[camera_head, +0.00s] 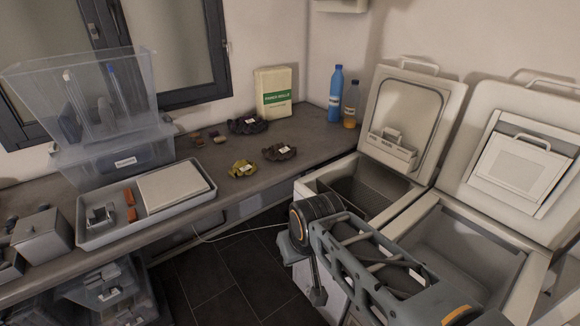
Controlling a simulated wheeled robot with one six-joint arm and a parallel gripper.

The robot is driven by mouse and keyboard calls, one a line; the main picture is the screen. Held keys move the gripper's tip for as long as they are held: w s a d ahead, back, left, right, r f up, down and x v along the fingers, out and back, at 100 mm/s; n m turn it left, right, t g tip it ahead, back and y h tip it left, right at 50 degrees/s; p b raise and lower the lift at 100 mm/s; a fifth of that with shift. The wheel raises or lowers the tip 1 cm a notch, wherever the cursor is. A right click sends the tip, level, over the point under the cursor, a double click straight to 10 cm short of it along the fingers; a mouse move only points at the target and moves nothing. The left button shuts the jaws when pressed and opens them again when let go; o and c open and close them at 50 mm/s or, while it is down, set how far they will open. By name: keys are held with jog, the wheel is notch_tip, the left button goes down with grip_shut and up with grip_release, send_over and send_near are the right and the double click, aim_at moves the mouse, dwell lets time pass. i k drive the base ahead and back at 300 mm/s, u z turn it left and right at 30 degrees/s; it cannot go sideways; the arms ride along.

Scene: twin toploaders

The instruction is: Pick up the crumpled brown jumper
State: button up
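The crumpled brown jumper (279,152) appears to be the dark brown bundle with a small white label, lying on the grey counter (310,148). A darker, nearly black crumpled garment (247,125) lies behind it to the left. A crumpled yellow-olive garment (241,169) lies to its front left. Both also carry white labels. My arm comes in from the lower right, with its elbow in front of the left toploader, right of and nearer than the garments. I cannot make out my gripper's fingers in this view.
Two open toploaders, left (341,187) and right (450,246), stand at right, lids raised. A blue bottle (335,94), an amber bottle (351,104) and a powder box (274,95) stand behind the garments. A tray (105,236) and clear bins (110,158) fill the counter's left.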

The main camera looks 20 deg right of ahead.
aim_at(278, 151)
jog(key=u, duration=0.9)
jog(key=i, duration=1.65)
jog(key=z, duration=0.4)
